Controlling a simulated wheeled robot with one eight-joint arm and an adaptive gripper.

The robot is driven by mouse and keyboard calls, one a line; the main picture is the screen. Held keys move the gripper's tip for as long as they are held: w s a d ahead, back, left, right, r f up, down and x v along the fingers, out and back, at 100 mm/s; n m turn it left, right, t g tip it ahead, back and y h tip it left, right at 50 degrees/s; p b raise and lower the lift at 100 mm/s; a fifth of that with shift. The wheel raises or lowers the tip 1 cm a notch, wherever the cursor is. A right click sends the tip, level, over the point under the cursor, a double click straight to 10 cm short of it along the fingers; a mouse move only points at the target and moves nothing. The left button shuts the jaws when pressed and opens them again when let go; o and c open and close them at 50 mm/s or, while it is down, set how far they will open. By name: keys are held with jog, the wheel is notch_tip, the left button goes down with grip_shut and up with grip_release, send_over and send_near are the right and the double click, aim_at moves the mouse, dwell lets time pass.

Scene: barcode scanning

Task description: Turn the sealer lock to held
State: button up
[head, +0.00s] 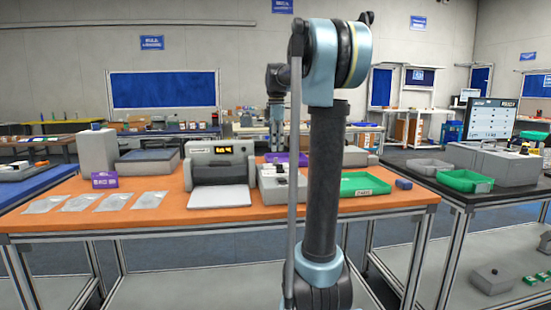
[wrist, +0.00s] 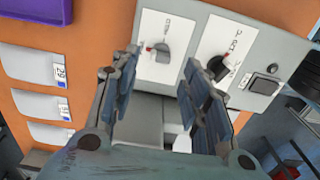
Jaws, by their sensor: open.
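The plate lettering is rotated and too small to read, so I cannot tell which knob is the sealer lock. My gripper (wrist: 162,58) is open and empty. In the head view the sealer (head: 210,160) stands on the orange table beside a small control box (head: 270,183).
White pouches (head: 148,200) lie on the orange table (head: 120,221) at left. A black side table with green bins (head: 465,181) stands further right. In the wrist view a purple object (wrist: 30,40) is at upper left.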

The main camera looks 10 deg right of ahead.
aim_at(276, 162)
jog(key=shift+f, duration=2.6)
jog(key=shift+c, duration=0.2)
grip_shut()
